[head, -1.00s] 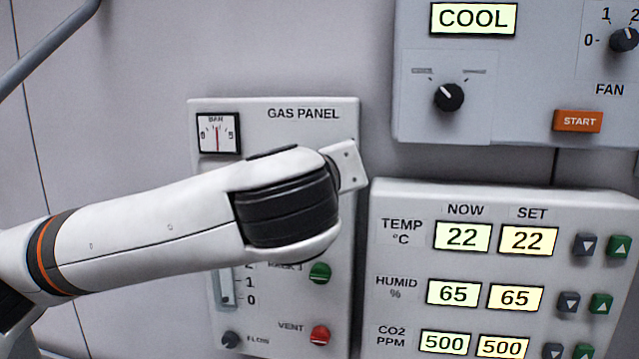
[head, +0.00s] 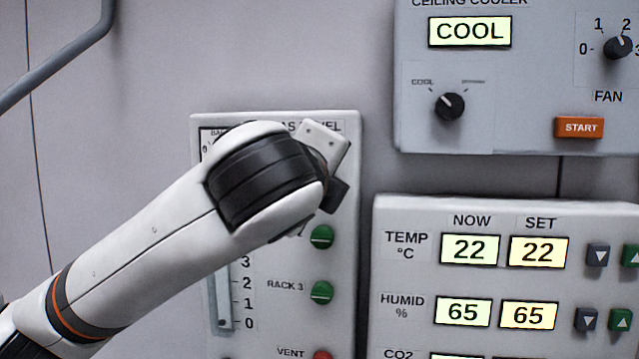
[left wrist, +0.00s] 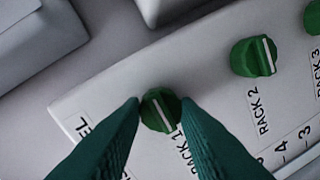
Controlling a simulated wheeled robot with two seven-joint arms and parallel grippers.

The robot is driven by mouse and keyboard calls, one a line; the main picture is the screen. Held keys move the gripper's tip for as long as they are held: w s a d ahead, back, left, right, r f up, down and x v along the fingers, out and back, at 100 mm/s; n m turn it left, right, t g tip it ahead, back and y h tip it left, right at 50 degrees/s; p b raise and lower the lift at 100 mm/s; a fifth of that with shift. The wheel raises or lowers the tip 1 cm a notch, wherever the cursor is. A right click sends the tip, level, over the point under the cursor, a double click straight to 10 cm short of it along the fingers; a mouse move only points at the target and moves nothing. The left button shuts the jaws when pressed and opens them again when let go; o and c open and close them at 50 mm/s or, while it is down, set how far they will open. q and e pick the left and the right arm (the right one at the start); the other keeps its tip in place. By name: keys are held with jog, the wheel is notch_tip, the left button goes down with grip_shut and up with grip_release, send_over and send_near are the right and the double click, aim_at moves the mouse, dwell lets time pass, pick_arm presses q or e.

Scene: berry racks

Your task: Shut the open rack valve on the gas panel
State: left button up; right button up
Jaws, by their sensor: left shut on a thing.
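The gas panel (head: 348,270) is a pale upright box on the wall. In the left wrist view, my left gripper (left wrist: 161,104) has its dark green fingers on both sides of the green RACK 1 valve knob (left wrist: 160,112) and is shut on it. The knob's white line lies roughly crosswise to the row of knobs, much like the line on the RACK 2 knob (left wrist: 253,57). In the head view my left wrist hides the RACK 1 knob and the fingers. The RACK 2 knob (head: 322,237) and RACK 3 knob (head: 322,292) show level lines. My right gripper is not in view.
A red VENT knob (head: 322,354) is at the bottom edge. The climate panel (head: 385,275) stands close to the right, and the ceiling cooler panel (head: 520,130) is above it. A grey pipe (head: 70,50) is at upper left. Bare wall lies above the gas panel.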

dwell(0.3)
pick_arm(q)
jog(key=o, duration=1)
jog(key=b+v, duration=0.3)
jog(key=v, duration=0.9)
jog(key=shift+a+f+b, duration=0.1)
jog(key=shift+b, duration=0.2)
